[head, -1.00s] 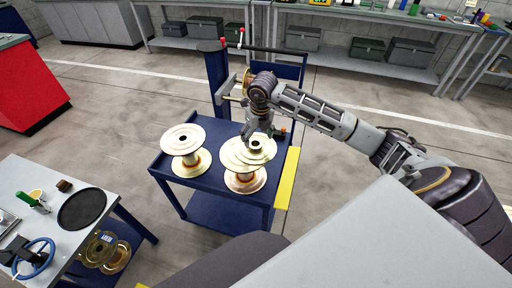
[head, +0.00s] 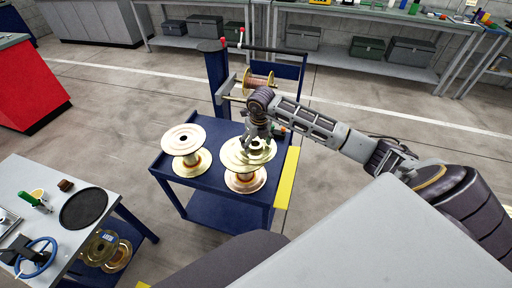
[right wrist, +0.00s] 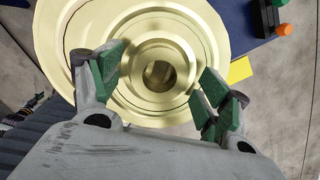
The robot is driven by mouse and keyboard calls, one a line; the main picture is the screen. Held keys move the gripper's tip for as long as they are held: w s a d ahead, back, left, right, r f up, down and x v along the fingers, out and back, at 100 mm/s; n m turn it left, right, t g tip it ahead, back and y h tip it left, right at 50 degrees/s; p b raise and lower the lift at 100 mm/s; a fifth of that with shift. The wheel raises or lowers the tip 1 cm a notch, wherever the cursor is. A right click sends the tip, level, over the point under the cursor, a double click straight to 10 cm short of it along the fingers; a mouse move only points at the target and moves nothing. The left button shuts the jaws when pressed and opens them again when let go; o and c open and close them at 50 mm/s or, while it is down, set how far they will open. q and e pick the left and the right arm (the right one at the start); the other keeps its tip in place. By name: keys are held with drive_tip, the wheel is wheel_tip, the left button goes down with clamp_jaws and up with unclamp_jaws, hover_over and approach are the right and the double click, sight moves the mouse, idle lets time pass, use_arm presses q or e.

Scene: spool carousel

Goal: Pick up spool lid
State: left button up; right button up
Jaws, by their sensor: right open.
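The spool lid is a pale gold disc (head: 232,157) with a raised round hub and a centre hole, on top of the right-hand spool (head: 244,181) on the blue cart. In the right wrist view the lid (right wrist: 199,40) fills the upper middle. My right gripper (head: 259,143) points down over it. Its green-padded fingers (right wrist: 163,88) are spread to the left and right of the hub, with visible space between pads and hub. Nothing is held. Whether the fingertips touch the lid I cannot tell. My left gripper is not in view.
A second gold spool (head: 184,138) stands at the left on the blue cart (head: 208,195). A copper-coloured reel (head: 262,80) sits on the cart's post behind my right arm. A grey table (head: 105,215) with a black round mat (head: 83,208) stands at the lower left.

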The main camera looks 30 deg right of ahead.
sight(256, 144)
drive_tip(key=c, duration=1.5)
drive_tip(key=shift+c, duration=0.2)
drive_tip(key=shift+r, duration=0.1)
wheel_tip(256, 144, up, 10)
drive_tip(key=shift+b, duration=0.45)
